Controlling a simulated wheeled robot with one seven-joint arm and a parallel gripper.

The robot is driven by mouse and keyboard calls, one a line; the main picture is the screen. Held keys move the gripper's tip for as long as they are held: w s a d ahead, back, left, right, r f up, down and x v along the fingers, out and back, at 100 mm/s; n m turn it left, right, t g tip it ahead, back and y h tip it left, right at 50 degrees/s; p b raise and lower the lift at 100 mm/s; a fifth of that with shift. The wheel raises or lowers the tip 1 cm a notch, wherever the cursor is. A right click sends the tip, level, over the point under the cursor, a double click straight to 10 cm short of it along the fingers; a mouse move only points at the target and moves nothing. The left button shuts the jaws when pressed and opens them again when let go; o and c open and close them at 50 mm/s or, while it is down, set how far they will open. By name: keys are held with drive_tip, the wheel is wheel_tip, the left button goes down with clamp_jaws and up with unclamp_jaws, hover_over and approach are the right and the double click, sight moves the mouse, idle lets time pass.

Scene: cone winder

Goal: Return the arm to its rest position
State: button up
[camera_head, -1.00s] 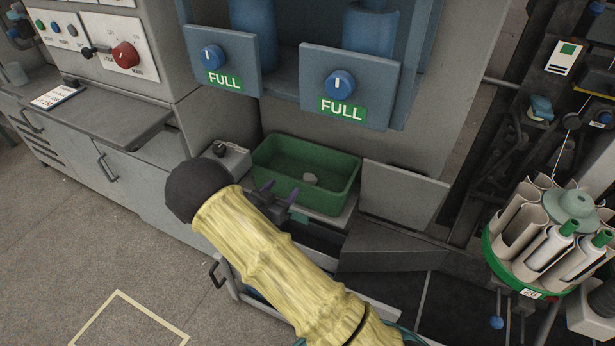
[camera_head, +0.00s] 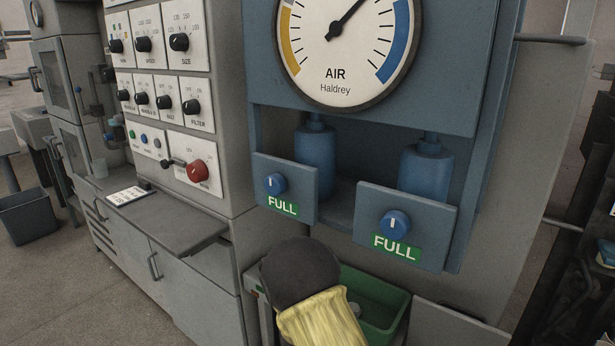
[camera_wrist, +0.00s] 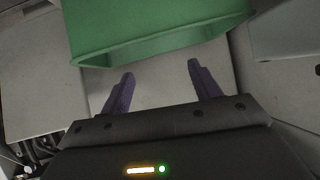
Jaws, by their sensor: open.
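My gripper (camera_wrist: 160,88) shows in the wrist view with its two dark purple fingers spread apart and nothing between them. The rim of a green bin (camera_wrist: 150,48) lies just beyond the fingertips. In the head view my arm, in a yellow sleeve with a dark rounded end, rises at the bottom centre and covers part of the green bin (camera_head: 385,310). The gripper itself is hidden in the head view. A small pale lump (camera_head: 354,309) lies in the bin.
A blue cabinet with an AIR gauge (camera_head: 347,45) and two FULL panels (camera_head: 285,190) stands above the bin. A control panel with knobs (camera_head: 165,80) is at left, over a grey worktop (camera_head: 165,215). Open floor (camera_head: 60,285) lies at lower left.

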drive_tip(key=s+d+r+n+g+y, duration=0.2)
drive_tip(key=s+d+r+g, duration=0.15)
drive_tip(key=s, duration=0.55)
drive_tip(key=s+d+r+n+g+y, duration=0.2)
drive_tip(key=s+d+r, duration=0.15)
drive_tip(key=s, duration=0.55)
drive_tip(key=s+d+r+n+g+y, duration=0.1)
drive_tip(key=s+d+r+n+g, duration=0.2)
drive_tip(key=s, duration=0.5)
wheel_tip(320, 180, up, 23)
drive_tip(key=m+p, duration=0.1)
drive_tip(key=p, duration=2.2)
drive_tip(key=shift+a+r, duration=0.2)
drive_tip(key=shift+a, duration=0.25)
drive_tip(key=shift+c, duration=0.4)
